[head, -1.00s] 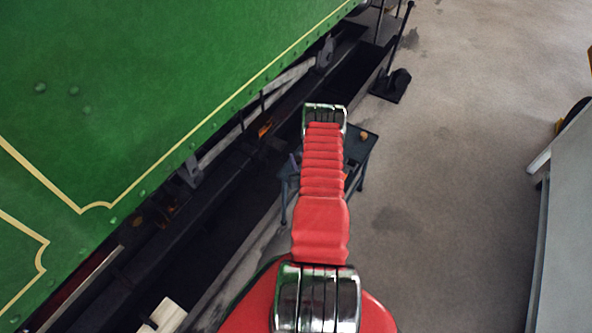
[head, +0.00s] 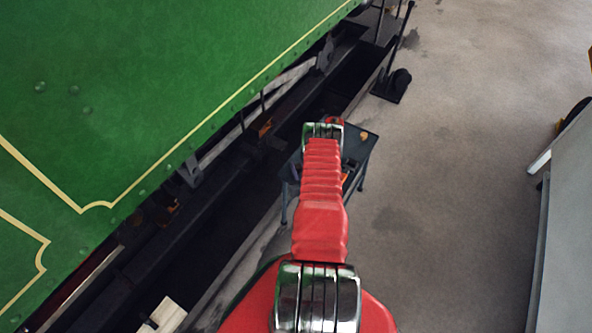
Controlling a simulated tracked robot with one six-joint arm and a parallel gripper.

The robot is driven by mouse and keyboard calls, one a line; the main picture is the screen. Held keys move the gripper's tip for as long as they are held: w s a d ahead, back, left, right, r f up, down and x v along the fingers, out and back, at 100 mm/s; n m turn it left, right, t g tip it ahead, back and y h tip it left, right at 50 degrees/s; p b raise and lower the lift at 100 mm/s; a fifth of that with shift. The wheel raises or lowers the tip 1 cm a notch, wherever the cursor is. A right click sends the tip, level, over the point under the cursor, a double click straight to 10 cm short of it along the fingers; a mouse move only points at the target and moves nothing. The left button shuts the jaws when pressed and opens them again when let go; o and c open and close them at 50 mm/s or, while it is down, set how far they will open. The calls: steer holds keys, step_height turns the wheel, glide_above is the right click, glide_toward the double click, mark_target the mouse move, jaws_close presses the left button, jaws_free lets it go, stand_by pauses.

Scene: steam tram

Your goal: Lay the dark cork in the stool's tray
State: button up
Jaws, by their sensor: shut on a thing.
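The small dark stool (head: 359,150) stands beyond and partly behind my red arm, beside the green tram. Its top shows mainly to the right of the arm, and I cannot make out the tray's rim. A small tan piece (head: 363,135) sits near the top's far right corner. A bit of orange (head: 344,177) shows beside my arm over the stool. The dark cork is not visible. My gripper is hidden behind the end of my arm, so its jaws and anything in them do not show.
The green tram side (head: 150,90) fills the upper left, with dark running gear (head: 225,165) below it. A dark stand (head: 393,85) is beyond the stool. A grey panel (head: 570,220) is at the right edge. The floor (head: 460,190) between is clear.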

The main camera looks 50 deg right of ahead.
steer(key=o, duration=1)
steer(key=shift+s, duration=0.1)
steer(key=v, duration=1.1)
steer(key=shift+s+a, duration=0.25)
steer(key=shift+a, duration=0.1)
